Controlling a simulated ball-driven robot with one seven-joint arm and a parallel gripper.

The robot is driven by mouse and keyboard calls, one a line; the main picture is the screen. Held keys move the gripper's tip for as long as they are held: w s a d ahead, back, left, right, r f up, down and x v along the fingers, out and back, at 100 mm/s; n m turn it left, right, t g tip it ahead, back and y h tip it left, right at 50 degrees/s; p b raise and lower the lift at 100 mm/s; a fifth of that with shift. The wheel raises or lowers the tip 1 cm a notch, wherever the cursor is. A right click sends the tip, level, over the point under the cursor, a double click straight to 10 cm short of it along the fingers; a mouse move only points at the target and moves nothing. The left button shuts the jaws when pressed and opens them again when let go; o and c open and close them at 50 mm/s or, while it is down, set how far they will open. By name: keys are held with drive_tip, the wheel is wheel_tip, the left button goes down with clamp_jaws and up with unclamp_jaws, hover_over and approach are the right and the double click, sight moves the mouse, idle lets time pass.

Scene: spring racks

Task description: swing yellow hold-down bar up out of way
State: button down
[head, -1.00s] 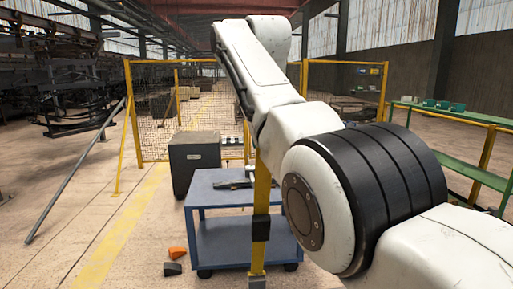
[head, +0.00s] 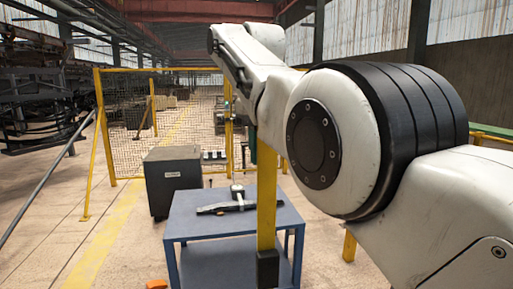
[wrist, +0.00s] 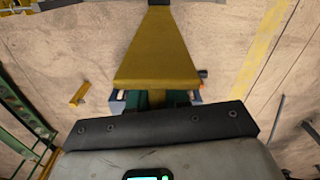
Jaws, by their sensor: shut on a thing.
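The yellow hold-down bar (head: 266,205) stands nearly upright in the head view, with a dark block near its lower end. My arm hides its upper part. In the wrist view the yellow bar (wrist: 157,48) stretches away from my gripper (wrist: 156,98), narrowing toward the top of the picture. The green fingers are at the bar's near end, and my gripper is shut on it. The exact contact is partly hidden under the bar. In the head view my arm mostly hides the gripper.
A blue cart (head: 205,223) with dark tools on top stands behind the bar. A dark grey cabinet (head: 171,180) stands behind the cart, before a yellow mesh fence (head: 130,125). An orange piece (head: 156,284) lies on the floor. Floor at left is mostly open.

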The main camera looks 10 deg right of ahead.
drive_tip(key=shift+d+f, duration=0.25)
drive_tip(key=shift+f, duration=0.05)
drive_tip(key=c, duration=1.2)
unclamp_jaws()
drive_tip(key=shift+w+d, duration=0.1)
drive_tip(key=shift+d, duration=0.05)
drive_tip(key=shift+o, duration=0.2)
drive_tip(key=shift+r, duration=0.15)
drive_tip(key=shift+a, duration=0.2)
drive_tip(key=shift+a, duration=0.1)
